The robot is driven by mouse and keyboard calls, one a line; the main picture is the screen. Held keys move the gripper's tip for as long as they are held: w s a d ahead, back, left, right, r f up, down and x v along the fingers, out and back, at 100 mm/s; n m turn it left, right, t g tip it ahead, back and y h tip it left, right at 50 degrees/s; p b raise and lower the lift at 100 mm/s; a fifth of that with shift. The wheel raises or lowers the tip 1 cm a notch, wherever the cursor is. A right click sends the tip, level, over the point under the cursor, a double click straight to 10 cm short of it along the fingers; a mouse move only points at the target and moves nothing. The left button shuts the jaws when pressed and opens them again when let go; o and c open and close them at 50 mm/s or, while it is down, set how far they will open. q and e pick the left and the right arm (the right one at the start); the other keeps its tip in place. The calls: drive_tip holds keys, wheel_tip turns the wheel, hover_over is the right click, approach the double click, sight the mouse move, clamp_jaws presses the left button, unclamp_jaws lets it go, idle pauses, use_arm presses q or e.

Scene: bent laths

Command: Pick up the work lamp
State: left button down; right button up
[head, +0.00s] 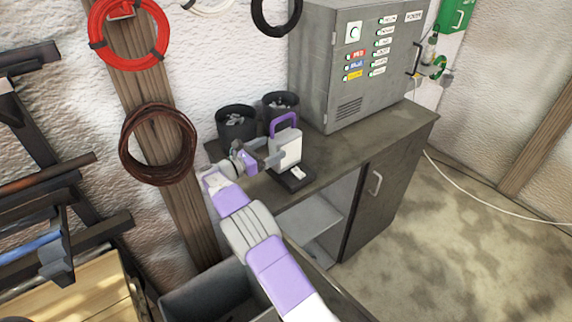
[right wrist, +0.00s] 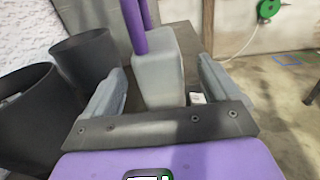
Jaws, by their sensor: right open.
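The work lamp (head: 287,147) is a pale grey box with a purple handle on top. It stands upright on the cabinet top. In the right wrist view the lamp (right wrist: 160,75) is between the two grey fingers, with gaps visible on both sides. My right gripper (head: 263,153) is open at the lamp's left side in the head view and hides a little of it. My left gripper is not in view.
Two dark buckets (head: 237,122) of grey pieces stand just behind and left of the lamp. A grey electrical cabinet (head: 350,95) stands to its right. A black item with a small white part (head: 293,180) lies in front of the lamp. The worktop (head: 385,137) is clear at right.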

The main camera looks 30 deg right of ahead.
sight(282, 142)
drive_tip(key=d, duration=0.3)
drive_tip(key=w+d, duration=0.1)
drive_tip(key=d, duration=0.1)
drive_tip(key=shift+w+d+f, duration=0.1)
drive_tip(key=shift+d+f, duration=0.2)
drive_tip(key=shift+d, duration=0.05)
clamp_jaws()
drive_tip(key=shift+r, duration=0.25)
